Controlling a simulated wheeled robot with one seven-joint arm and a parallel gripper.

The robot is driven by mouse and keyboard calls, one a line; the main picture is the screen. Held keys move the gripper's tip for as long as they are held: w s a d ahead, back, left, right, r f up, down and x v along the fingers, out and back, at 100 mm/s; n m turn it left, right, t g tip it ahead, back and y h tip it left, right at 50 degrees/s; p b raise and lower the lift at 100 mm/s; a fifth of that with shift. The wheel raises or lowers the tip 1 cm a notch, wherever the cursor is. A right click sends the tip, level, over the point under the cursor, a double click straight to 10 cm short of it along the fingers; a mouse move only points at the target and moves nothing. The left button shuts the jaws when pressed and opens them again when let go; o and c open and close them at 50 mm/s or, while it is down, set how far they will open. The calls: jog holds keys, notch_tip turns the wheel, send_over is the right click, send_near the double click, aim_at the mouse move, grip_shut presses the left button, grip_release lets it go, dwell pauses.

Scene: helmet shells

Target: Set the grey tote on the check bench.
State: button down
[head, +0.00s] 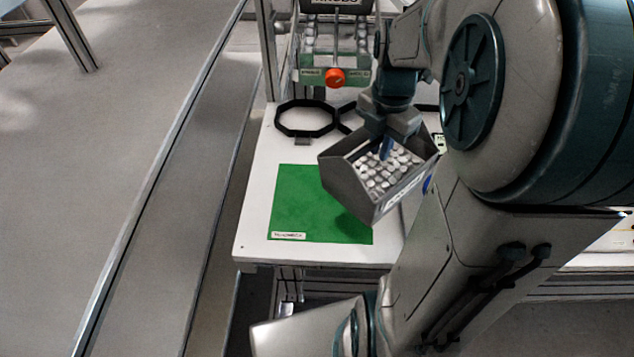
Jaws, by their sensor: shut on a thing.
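The grey tote (346,180) is an open box holding many small whitish round pieces. It hangs tilted above a white bench (256,215), partly over the right side of a green mat (305,205). A light label shows on its front wall. My gripper (385,147) reaches down into the tote from above and is shut on it. The fingertips are partly hidden, so the exact grip point is unclear. I cannot tell from the picture whether this white bench is the check bench; the small label on the mat is too blurred to read.
Two black ring-shaped holders (305,118) sit behind the mat. Behind them stands a dispenser with an orange-red knob (335,77). The left part of the mat is bare. My arm hides the bench's right side.

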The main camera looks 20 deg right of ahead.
jog(key=w+a+f+p, duration=0.1)
jog(key=w+a+f, duration=0.4)
jog(key=a+f, duration=0.5)
jog(key=shift+w+f, duration=0.25)
jog(key=shift+f, duration=0.15)
jog(key=c, duration=1.5)
grip_release()
jog(key=shift+o, duration=0.2)
jog(key=shift+r, duration=0.1)
